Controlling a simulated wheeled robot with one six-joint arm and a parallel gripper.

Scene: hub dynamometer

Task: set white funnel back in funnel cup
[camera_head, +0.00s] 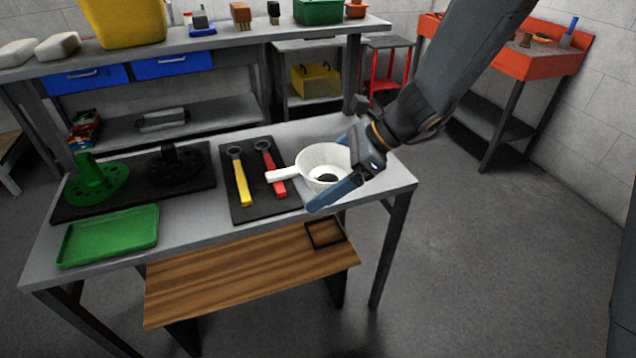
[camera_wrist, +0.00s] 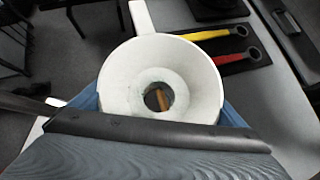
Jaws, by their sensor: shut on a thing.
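The white funnel (camera_head: 323,158) is a wide bowl with a short side handle and a hole at its bottom. My gripper (camera_head: 332,173) is shut on it, with blue fingers on both sides of the bowl. In the wrist view the funnel (camera_wrist: 120,75) fills the middle, mouth toward the camera, its handle pointing up. Something brown and dark shows through its hole. I cannot pick out a funnel cup for certain. A black open square frame (camera_head: 309,235) sits on the wooden bench (camera_head: 230,275) below the table front; whether it is the cup is unclear.
The grey table (camera_head: 190,225) carries a dark mat with a yellow wrench (camera_head: 241,178) and a red wrench (camera_head: 270,168). A green tray (camera_head: 110,235) and a green hub (camera_head: 97,185) stand at left. The floor right of the table is clear.

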